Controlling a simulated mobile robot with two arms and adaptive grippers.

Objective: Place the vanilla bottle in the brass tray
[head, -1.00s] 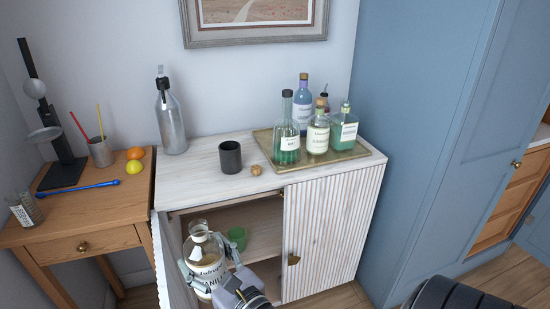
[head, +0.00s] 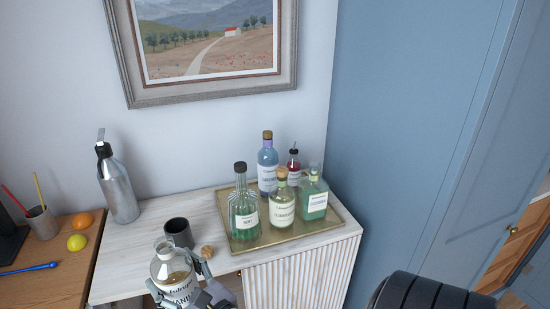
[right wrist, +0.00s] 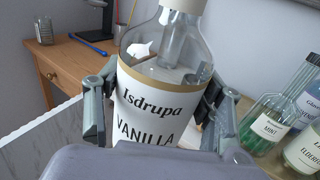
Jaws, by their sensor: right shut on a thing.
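The vanilla bottle (head: 174,275) is clear glass with a white label reading VANILLA. My right gripper (head: 182,299) is shut on it, in front of the cabinet at the bottom of the head view. In the right wrist view the bottle (right wrist: 160,90) stands nearly upright between the fingers of the right gripper (right wrist: 160,122). The brass tray (head: 250,247) lies on the cabinet top, right of the bottle. It holds several bottles, among them a green mint bottle (head: 243,208), a pale elderflower bottle (head: 282,207) and a blue bottle (head: 268,165). My left gripper is not in view.
A dark cup (head: 179,232) and a small round brown thing (head: 207,251) stand on the cabinet top (head: 135,259) left of the tray. A metal siphon (head: 118,184) stands at the back left. A wooden table (head: 52,276) holds an orange and a lemon. The tray is crowded.

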